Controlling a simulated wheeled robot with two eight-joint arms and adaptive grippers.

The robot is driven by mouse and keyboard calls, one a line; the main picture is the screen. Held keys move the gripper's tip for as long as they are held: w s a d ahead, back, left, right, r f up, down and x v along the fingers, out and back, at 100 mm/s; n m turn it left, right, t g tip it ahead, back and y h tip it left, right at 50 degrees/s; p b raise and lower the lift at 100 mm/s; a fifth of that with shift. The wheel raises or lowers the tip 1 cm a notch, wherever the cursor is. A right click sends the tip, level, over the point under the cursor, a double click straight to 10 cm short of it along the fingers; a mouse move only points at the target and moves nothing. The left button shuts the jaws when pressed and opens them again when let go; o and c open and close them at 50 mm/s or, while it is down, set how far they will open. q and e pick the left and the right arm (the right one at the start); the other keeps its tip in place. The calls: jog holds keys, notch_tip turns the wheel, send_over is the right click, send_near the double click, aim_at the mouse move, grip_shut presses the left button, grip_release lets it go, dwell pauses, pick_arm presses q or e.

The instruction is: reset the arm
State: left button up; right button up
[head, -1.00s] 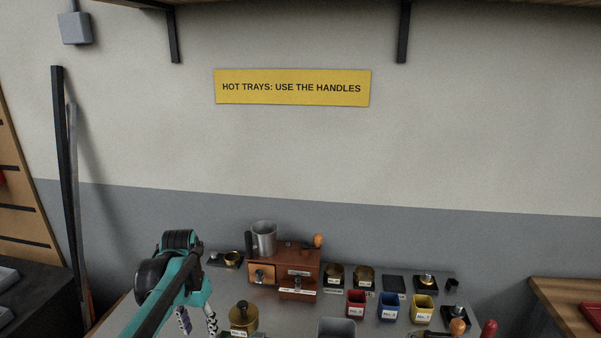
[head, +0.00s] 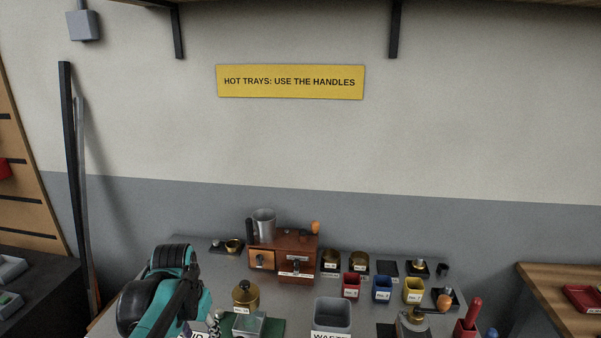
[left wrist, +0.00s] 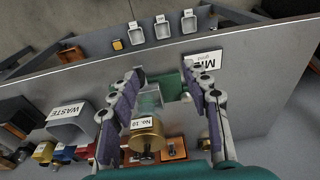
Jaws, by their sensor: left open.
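My left arm comes in at the lower left of the head view, with its gripper (head: 213,325) partly cut off by the bottom edge. In the left wrist view the left gripper (left wrist: 163,76) is open, its two purple-padded fingers spread wide. A brass canister (left wrist: 146,136) labelled No. 10 and a clear container (left wrist: 149,103) show between the fingers, and neither is visibly gripped. My right gripper is not in view.
A grey waste bin (head: 332,313) stands right of the mat. Behind are a wooden grinder box (head: 292,250) and red (head: 351,285), blue (head: 382,288) and yellow (head: 413,291) cups. A tool with an orange knob (head: 444,301) is at the right.

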pick_arm(q)
jog(key=s+d+f+t, duration=0.1)
jog(key=s+d+t, duration=0.1)
jog(key=s, duration=0.4)
jog(key=s+d+f+n+t, duration=0.1)
jog(key=s+d+f+t, duration=0.1)
jog(key=s, duration=0.5)
jog(key=shift+d+t, duration=0.6)
jog(key=shift+t, duration=0.2)
